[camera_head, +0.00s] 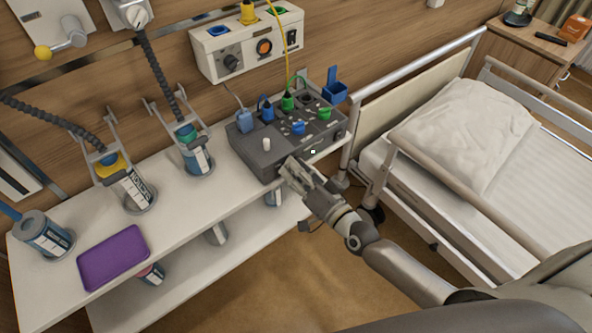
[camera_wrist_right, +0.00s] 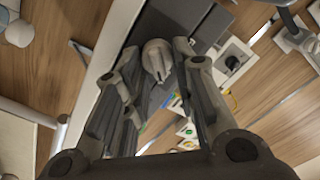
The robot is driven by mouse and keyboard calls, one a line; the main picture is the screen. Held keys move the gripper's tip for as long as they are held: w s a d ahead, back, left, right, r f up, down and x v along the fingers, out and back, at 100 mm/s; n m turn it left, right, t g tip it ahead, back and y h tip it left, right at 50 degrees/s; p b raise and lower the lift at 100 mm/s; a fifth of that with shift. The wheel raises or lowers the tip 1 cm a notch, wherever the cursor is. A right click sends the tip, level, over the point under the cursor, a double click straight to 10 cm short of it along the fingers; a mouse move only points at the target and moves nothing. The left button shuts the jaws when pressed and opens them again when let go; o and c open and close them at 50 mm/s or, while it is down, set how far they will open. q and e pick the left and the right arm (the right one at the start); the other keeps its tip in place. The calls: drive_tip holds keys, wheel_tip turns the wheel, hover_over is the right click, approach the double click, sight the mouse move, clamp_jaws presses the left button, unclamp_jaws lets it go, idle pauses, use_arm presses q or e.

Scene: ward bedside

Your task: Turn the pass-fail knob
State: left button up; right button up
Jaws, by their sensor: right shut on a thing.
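The dark grey tester box (camera_head: 262,165) stands on the right end of the white shelf, with plugs in its top. My right gripper (camera_head: 289,168) is at the box's front face. In the right wrist view a light grey rounded knob (camera_wrist_right: 157,60) with a pointer ridge sits between the two fingers of my right gripper (camera_wrist_right: 158,50), which is shut on it. I take it as the pass-fail knob; any label is unreadable. In the head view the gripper hides this knob. My left gripper is in neither view.
Blue and green plugs and a white knob (camera_head: 266,144) stand on the box. Canisters (camera_head: 197,160) and a purple tray (camera_head: 113,258) are on the shelf (camera_head: 190,215). A bed rail (camera_head: 420,72) is close on the right. A wall panel (camera_head: 247,45) hangs behind.

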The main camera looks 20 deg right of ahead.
drive_tip(key=o, duration=0.8)
drive_tip(key=v, duration=1.2)
drive_tip(key=shift+r, duration=0.1)
drive_tip(key=s+d+f+n+g+h, duration=0.1)
drive_tip(key=s+d+f+g+h, duration=0.15)
drive_tip(key=f, duration=0.85)
drive_tip(key=s+d+f+n+g+h, duration=0.1)
drive_tip(key=s+d+f+n+g, duration=0.15)
drive_tip(key=f, duration=0.85)
drive_tip(key=s+d+f+n+g+h, duration=0.1)
drive_tip(key=s+d+f+g, duration=0.2)
drive_tip(key=f, duration=0.8)
drive_tip(key=s+a+f+n+g, duration=0.1)
drive_tip(key=s+f+g, duration=0.1)
drive_tip(key=s+f, duration=0.3)
drive_tip(key=s+a+f+n+g+h, duration=0.1)
drive_tip(key=s+f+g, duration=0.2)
drive_tip(key=s, duration=0.8)
drive_tip(key=s+a+f+n+g, duration=0.1)
drive_tip(key=s+a+f+g, duration=0.1)
drive_tip(key=s+f, duration=0.5)
drive_tip(key=shift+s+g+h, duration=0.35)
drive_tip(key=shift+s+g, duration=0.15)
drive_tip(key=shift+s, duration=0.25)
